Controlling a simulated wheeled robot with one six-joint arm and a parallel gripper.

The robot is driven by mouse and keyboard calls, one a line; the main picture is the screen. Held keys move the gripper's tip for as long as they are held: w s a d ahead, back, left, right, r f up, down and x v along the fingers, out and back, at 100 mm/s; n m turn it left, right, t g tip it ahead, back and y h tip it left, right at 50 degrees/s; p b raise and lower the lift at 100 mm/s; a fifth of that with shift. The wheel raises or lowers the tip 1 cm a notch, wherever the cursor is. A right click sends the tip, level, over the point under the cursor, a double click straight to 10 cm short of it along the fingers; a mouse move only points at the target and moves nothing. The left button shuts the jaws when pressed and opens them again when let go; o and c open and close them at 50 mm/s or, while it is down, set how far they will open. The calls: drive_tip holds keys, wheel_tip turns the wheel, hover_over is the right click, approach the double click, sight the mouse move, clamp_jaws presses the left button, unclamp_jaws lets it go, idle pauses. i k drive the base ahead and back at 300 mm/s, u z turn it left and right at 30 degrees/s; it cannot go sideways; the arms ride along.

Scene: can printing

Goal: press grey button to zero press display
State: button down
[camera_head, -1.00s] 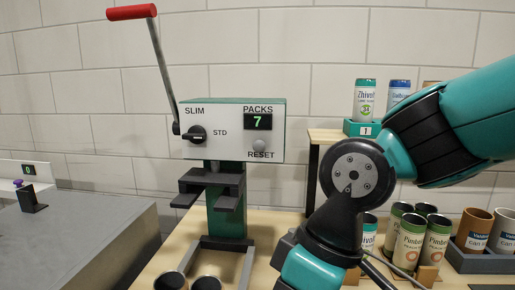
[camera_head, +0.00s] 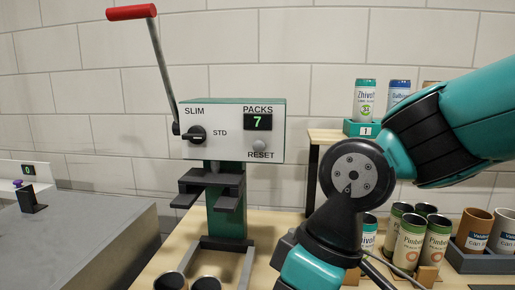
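The press (camera_head: 230,110) stands on the wooden table against the tiled wall. Its white front panel carries a display (camera_head: 258,122) that reads 7 in green under the word PACKS. A round grey button (camera_head: 260,145) sits below the display, above the word RESET. A black knob (camera_head: 195,134) between SLIM and STD is at the left of the panel. My arm fills the right of the view, with its lower links running off the bottom edge. My gripper is not in view, and nothing of mine shows touching the button.
A lever with a red handle (camera_head: 131,12) rises at the press's left. Several cans (camera_head: 410,241) and a dark tray (camera_head: 482,262) stand right. A grey unit (camera_head: 80,245) is at left, near a display reading 0.

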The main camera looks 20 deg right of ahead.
sight(259, 146)
drive_tip(key=z, duration=2.15)
drive_tip(key=k, duration=0.55)
drive_tip(key=u, duration=1.2)
